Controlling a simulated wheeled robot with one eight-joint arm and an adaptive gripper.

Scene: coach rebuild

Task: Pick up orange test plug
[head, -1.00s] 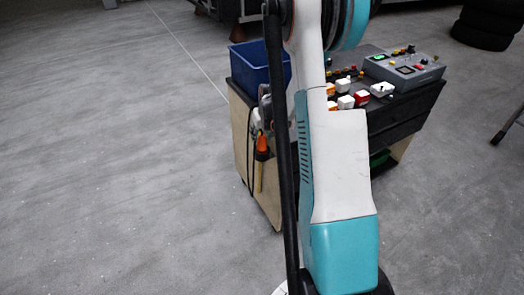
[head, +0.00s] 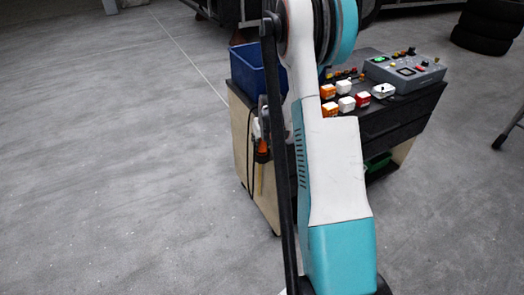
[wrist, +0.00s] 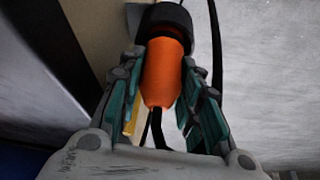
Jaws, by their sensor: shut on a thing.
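The orange test plug (wrist: 162,75) stands between my gripper's two teal-padded fingers (wrist: 160,95) in the wrist view. The fingers are shut on its orange body. Its far end meets a round black part (wrist: 166,18); I cannot tell whether that is the plug's own collar or a holder. A black cable leaves its near end. In the head view the orange plug (head: 262,146) shows at the side of the cart, just left of my arm. My gripper there is mostly hidden by the arm.
The cart (head: 242,150) has a pale side panel, a blue bin (head: 250,70) on top, a grey control box (head: 404,68) and several coloured switch blocks. A black cable hangs down its side. A yellow thing (wrist: 134,118) lies beside the left finger. Floor to the left is clear.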

